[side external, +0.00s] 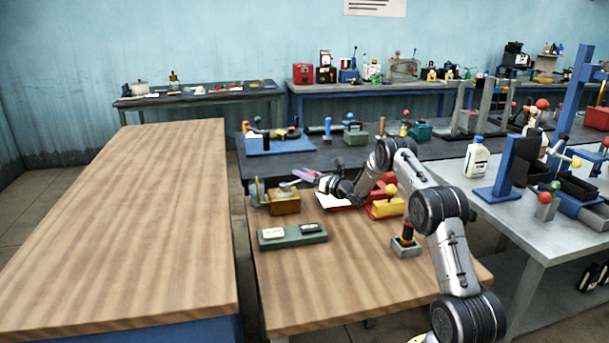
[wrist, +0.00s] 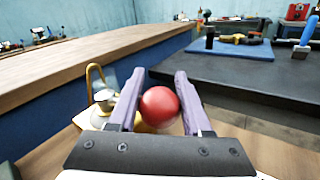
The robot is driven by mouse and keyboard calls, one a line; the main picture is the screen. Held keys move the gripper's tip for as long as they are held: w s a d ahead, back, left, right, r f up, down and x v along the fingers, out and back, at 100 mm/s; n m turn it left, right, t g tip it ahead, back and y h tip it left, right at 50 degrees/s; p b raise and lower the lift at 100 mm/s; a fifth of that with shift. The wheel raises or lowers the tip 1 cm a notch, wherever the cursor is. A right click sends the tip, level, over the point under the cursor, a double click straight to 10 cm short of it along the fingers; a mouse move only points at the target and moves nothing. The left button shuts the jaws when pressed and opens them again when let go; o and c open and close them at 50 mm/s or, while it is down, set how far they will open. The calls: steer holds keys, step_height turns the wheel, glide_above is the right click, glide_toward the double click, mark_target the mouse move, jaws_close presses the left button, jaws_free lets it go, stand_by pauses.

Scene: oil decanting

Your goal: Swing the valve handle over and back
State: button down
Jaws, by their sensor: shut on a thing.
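The valve is a brass-yellow block (side external: 284,203) at the back left of the near wooden table, with a grey lever part on top. My gripper (side external: 305,175) reaches over it from the right. In the wrist view, my gripper's (wrist: 160,74) purple fingers are shut on a red ball knob (wrist: 160,105), one finger on each side. I take the knob to be the end of the valve handle. The handle's shaft is hidden behind the knob and fingers. In the side view, the knob cannot be made out.
A green block (side external: 292,236) with dark and white plates lies in front of the valve. The long wooden table (side external: 150,220) at left is bare.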

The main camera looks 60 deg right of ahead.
steer(key=shift+s+a+f, duration=0.15)
steer(key=shift+f, duration=0.45)
steer(key=shift+s+a+m+g+h, duration=0.25)
steer(key=shift+m+h, duration=0.25)
steer(key=shift+h, duration=0.2)
steer(key=shift+s+a+m+g+h, duration=0.25)
steer(key=shift+m+h, duration=0.25)
steer(key=shift+h, duration=0.2)
steer(key=shift+s+a+m+g+h, duration=0.15)
steer(key=shift+s+m+g+h, duration=0.1)
steer(key=shift+m+h, duration=0.35)
steer(key=shift+s+a+m+g+h, duration=0.25)
steer(key=shift+m+g+h, duration=0.2)
steer(key=shift+h, duration=0.25)
steer(key=shift+s+a+m+g+h, duration=0.3)
steer(key=shift+m+g+h, duration=0.2)
steer(key=shift+h, duration=0.2)
steer(key=shift+s+a+m+g+h, duration=0.25)
steer(key=shift+m+g+h, duration=0.2)
steer(key=shift+h, duration=0.25)
steer(key=shift+c, duration=1.8)
jaws_free()
steer(key=shift+r, duration=0.15)
